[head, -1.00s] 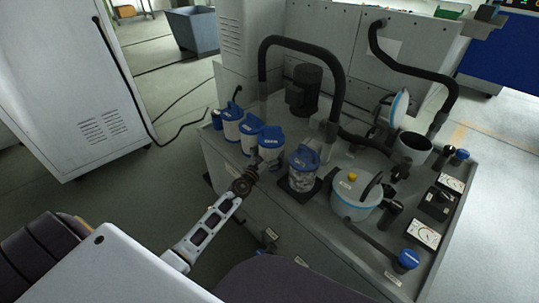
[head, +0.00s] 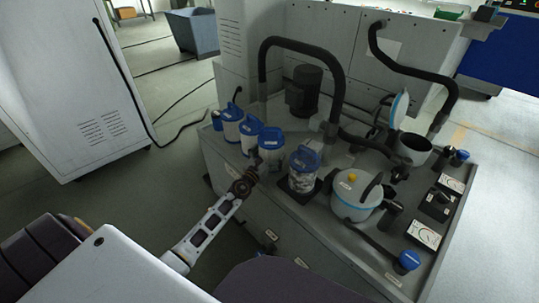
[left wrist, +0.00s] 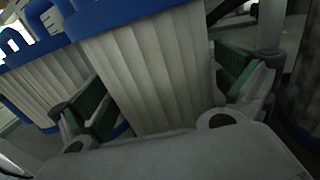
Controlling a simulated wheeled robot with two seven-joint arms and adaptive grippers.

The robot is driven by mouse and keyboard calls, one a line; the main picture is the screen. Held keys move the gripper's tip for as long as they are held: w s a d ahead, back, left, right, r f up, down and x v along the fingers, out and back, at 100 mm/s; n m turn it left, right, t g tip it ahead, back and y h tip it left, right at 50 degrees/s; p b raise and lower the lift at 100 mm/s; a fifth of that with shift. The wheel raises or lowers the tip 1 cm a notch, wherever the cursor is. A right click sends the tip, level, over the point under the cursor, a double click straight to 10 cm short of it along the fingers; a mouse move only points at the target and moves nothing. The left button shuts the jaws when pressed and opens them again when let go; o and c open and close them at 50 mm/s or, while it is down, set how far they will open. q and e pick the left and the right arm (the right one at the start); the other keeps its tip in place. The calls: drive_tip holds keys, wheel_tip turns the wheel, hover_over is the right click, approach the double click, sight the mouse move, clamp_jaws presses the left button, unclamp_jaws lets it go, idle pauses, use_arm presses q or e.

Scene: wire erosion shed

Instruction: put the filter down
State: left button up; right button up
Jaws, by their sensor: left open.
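A white pleated filter with a blue cap (head: 271,151) stands upright at the near end of a row on the grey machine top. It fills the middle of the left wrist view (left wrist: 145,75), cap at the top. My left gripper (head: 255,166) reaches it from the lower left. Its green-padded fingers (left wrist: 165,95) stand either side of the filter, spread open. The filter's foot is hidden behind the gripper, so I cannot see what it rests on. My right gripper is not in view.
Two similar blue-capped filters (head: 232,124) (head: 250,137) stand just behind. A clear blue-lidded canister with grey contents (head: 302,178) is close on the right. A white pot (head: 352,203), black hoses (head: 262,75) and gauges (head: 424,234) crowd the rest of the top.

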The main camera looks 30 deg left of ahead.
sight(265, 159)
use_arm(q)
drive_tip(key=shift+r, duration=0.1)
drive_tip(key=shift+s, duration=3.2)
drive_tip(key=shift+s+a, duration=0.1)
drive_tip(key=shift+s, duration=2.7)
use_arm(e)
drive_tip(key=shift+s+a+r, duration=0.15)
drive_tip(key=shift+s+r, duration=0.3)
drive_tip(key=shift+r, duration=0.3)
